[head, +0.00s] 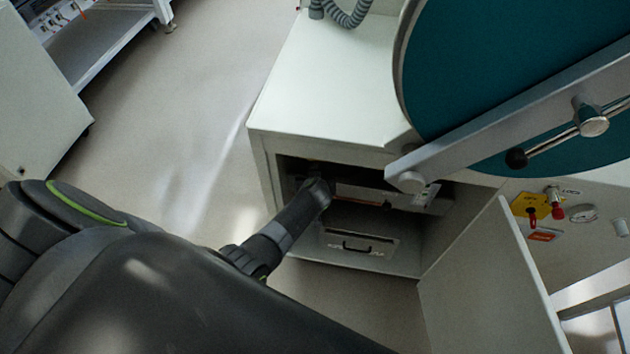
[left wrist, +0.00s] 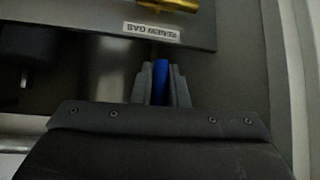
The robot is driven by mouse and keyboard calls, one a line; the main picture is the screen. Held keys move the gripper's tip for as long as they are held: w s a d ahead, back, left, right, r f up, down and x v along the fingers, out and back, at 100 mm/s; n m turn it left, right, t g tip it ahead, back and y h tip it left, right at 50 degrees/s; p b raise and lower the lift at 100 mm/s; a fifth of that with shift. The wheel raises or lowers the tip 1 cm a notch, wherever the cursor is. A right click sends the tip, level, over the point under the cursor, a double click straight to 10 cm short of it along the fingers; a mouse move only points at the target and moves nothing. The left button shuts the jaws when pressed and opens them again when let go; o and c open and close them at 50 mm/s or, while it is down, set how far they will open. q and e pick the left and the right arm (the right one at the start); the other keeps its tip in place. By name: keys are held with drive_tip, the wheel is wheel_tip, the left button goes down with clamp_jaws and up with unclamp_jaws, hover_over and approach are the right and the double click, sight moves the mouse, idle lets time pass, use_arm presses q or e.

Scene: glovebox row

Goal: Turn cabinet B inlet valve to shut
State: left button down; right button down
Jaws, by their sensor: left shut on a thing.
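My left arm reaches into the open cabinet (head: 258,160) under the glovebox in the head view. My left gripper (head: 316,188) is at the upper left of its dark opening, and its fingertips are hard to make out there. In the left wrist view the left gripper (left wrist: 160,88) is shut on a blue valve handle (left wrist: 161,72), one finger on each side. The handle points along the fingers. A white label (left wrist: 151,32), upside down, sits on the panel just beyond it. The valve body behind the handle is not clearly visible. My right gripper is not in view.
The cabinet door (head: 478,285) stands open at the right. A drawer-like box with a handle (head: 352,247) is low inside. A brass fitting (left wrist: 168,4) is near the handle. A large teal round door (head: 500,80) overhangs at upper right.

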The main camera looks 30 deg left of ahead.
use_arm(q)
drive_tip(key=c, duration=1.4)
unclamp_jaws()
drive_tip(key=shift+c, duration=0.2)
drive_tip(key=shift+s, duration=0.1)
drive_tip(key=p+v, duration=1.3)
drive_tip(key=v, duration=0.4)
drive_tip(key=shift+p, duration=0.4)
drive_tip(key=s+a+f+m+g+h, duration=0.3)
drive_tip(key=s+f+m+g, duration=0.1)
drive_tip(key=s+f, duration=1.4)
drive_tip(key=s+a+f+g, duration=0.1)
drive_tip(key=s+a+f, duration=0.1)
drive_tip(key=s, duration=0.8)
drive_tip(key=s+a+f+g, duration=0.1)
drive_tip(key=s+a+f, duration=0.1)
drive_tip(key=s, duration=0.9)
drive_tip(key=shift+s+a+m+g, duration=0.3)
drive_tip(key=shift+a+m+g, duration=0.1)
drive_tip(key=shift+a, duration=0.35)
